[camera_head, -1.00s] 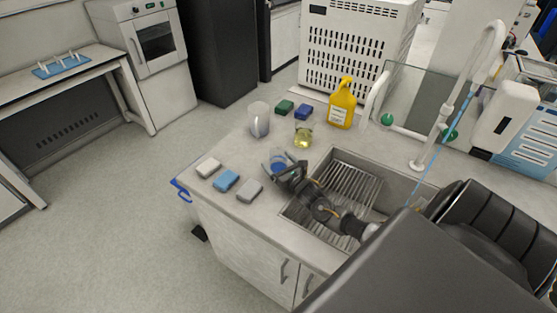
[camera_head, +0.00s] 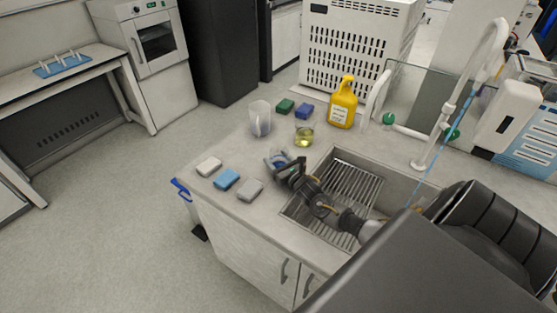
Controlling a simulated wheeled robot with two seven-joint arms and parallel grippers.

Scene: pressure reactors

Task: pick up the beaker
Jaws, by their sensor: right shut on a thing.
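My right gripper (camera_head: 279,163) is over the counter at the left edge of the sink. It is shut on a small glass beaker with blue contents (camera_head: 278,157), mostly hidden behind the dark fingers. I cannot tell whether the beaker touches the counter. A beaker with yellow liquid (camera_head: 303,136) stands upright just behind the gripper, apart from it. A taller, empty-looking clear beaker (camera_head: 260,120) stands further back left. My left gripper is not in view.
White, blue (camera_head: 227,179) and grey sponges lie at the counter's front left; green and blue ones lie at the back. A yellow bottle (camera_head: 343,104) stands behind. The sink (camera_head: 347,187) with its rack lies under my right arm. A white faucet (camera_head: 453,107) rises at the right.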

